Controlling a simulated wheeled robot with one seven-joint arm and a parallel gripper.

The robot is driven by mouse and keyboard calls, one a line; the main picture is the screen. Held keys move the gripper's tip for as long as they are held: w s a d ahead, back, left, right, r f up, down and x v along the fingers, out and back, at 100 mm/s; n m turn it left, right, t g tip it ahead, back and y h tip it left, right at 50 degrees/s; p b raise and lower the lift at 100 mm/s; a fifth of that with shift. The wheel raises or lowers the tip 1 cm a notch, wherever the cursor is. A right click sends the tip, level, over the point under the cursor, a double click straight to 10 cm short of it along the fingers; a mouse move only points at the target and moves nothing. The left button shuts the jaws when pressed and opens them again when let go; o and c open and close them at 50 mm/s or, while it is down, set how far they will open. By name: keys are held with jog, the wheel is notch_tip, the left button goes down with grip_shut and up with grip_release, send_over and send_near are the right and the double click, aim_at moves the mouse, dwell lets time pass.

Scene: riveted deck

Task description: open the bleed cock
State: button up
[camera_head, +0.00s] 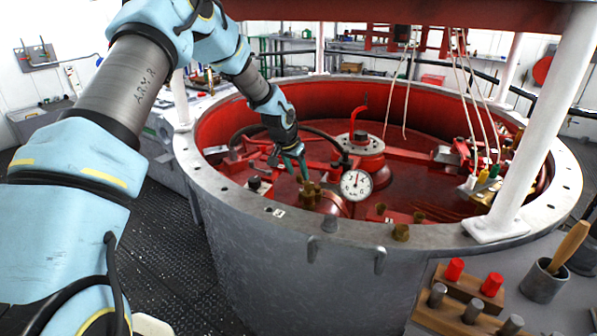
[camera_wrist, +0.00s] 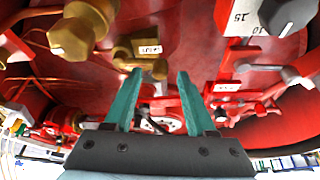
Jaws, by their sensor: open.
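My gripper (camera_head: 303,178) reaches down inside the rim of the red-lined vessel. In the wrist view its two green fingers (camera_wrist: 159,76) stand apart with nothing held between them. A brass fitting (camera_wrist: 142,62) with a small white label lies just beyond the fingertips, nearest the left finger; it looks like the bleed cock, but I cannot read the label. I cannot tell whether a finger touches it. A larger brass hex fitting (camera_wrist: 76,38) on a red body is further left. In the head view brass fittings (camera_head: 311,195) stand just below the fingertips.
A white-faced gauge (camera_head: 356,185) stands right of my gripper. The grey vessel rim (camera_head: 345,229) lies in front. A dark knob beside a numbered plate (camera_wrist: 240,17) and red-and-grey levers (camera_wrist: 262,97) lie right in the wrist view. Hanging cords and a white post (camera_head: 530,130) are further right.

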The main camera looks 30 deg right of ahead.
jog(key=shift+x, duration=0.9)
grip_shut()
dwell(0.9)
